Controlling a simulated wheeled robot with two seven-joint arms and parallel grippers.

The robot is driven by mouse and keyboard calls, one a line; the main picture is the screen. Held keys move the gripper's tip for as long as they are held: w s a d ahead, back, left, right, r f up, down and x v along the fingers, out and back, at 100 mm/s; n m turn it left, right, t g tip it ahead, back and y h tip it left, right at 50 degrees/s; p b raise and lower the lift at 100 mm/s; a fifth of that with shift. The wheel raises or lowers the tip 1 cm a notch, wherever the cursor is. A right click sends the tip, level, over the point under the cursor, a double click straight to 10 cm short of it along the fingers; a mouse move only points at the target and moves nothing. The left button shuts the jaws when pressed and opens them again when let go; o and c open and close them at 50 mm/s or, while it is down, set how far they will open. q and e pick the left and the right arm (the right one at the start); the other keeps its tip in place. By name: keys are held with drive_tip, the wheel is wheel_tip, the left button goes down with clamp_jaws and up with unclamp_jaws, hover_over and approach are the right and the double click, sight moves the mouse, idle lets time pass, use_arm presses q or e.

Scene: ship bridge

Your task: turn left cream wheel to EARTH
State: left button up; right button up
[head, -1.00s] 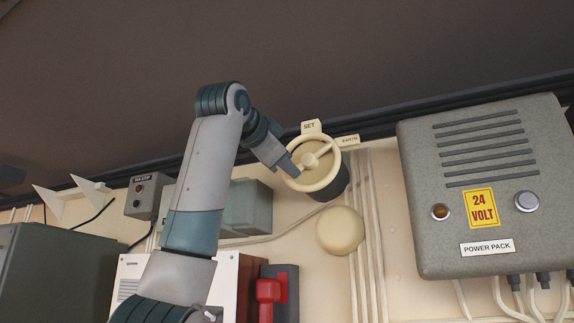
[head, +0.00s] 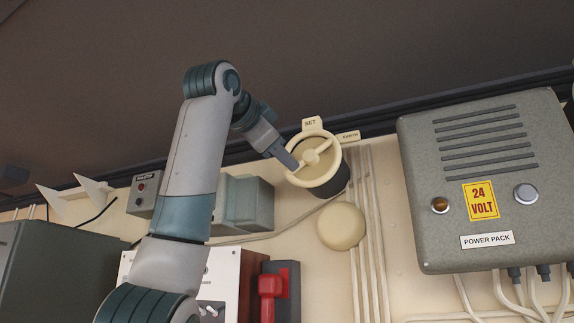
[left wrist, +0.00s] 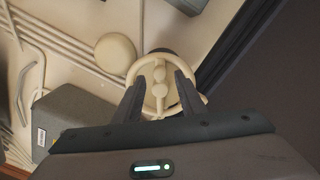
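The cream wheel (head: 334,171) sits on a dark round base on the cream wall, with a spoke and a raised hub. A SET tab (head: 311,123) stands at its top and an EARTH tab (head: 348,136) at its upper right. My left gripper (head: 292,166) reaches in from the left, its fingertips at the wheel's left side. In the left wrist view, the fingers are spread apart in front of the wheel (left wrist: 158,62), one either side of its hub and spoke. I cannot tell whether they touch it. My right gripper is not in view.
A round cream knob or cover (head: 341,226) is just below the wheel, beside vertical pipes (head: 372,240). A grey power pack (head: 480,190) fills the right side. A dark rail runs above.

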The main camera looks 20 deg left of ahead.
use_arm(q)
drive_tip(key=s+b, duration=0.5)
drive_tip(key=s, duration=0.9)
drive_tip(key=shift+a+r, duration=0.25)
drive_tip(key=shift+a, duration=0.1)
drive_tip(key=shift+r, duration=0.1)
